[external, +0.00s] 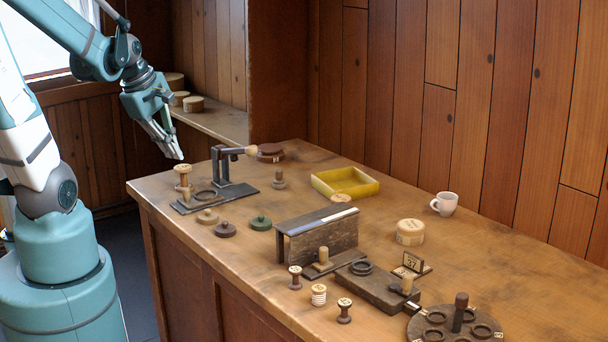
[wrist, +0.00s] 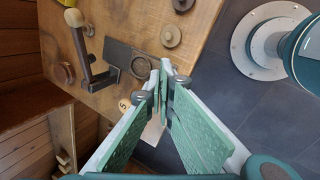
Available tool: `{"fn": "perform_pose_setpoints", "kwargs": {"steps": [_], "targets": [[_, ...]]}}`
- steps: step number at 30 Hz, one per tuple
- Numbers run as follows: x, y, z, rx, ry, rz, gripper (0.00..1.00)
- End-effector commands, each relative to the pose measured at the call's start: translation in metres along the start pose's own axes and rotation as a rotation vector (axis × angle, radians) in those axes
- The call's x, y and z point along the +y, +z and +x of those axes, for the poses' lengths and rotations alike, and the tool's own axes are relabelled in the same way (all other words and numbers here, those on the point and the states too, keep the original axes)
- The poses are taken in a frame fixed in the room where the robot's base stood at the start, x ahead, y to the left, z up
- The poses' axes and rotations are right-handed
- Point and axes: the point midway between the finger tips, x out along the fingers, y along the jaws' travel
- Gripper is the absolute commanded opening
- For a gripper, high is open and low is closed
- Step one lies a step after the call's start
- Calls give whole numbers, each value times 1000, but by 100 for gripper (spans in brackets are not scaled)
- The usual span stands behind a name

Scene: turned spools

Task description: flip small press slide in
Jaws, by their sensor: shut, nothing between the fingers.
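The small press (external: 222,165) stands at the far left end of the bench, with a dark upright on a flat base plate. Its lever points to the right, away from the ring, and ends in a pale wooden knob (external: 251,150). A dark ring (external: 205,195) lies on the plate left of the upright, beside a wooden peg (external: 187,196). A pale spool (external: 183,172) appears just behind the peg. My gripper (external: 178,156) is shut and empty, above the spool. In the wrist view, the fingertips (wrist: 161,72) overlap the plate's edge near the ring (wrist: 139,67).
Brown and green knobbed discs (external: 260,223) lie in front of the press. A yellow tray (external: 345,182), a dark stand (external: 318,238) and several spools (external: 319,295) occupy the bench to the right. The bench's left edge is close to the press.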

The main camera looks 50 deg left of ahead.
Motion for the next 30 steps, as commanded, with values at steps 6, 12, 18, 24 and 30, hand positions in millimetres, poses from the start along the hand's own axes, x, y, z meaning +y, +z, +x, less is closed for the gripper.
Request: {"fn": "perform_pose_setpoints", "kwargs": {"steps": [6,12,18,24,30], "targets": [[-8,-26,6,-6,-18,-240,0],[-15,-48,12,-12,-34,-460,0],[-25,-68,16,-19,-49,-678,0],[-36,-88,20,-25,-63,-891,0],[-44,-102,23,-30,-74,-1051,0]]}}
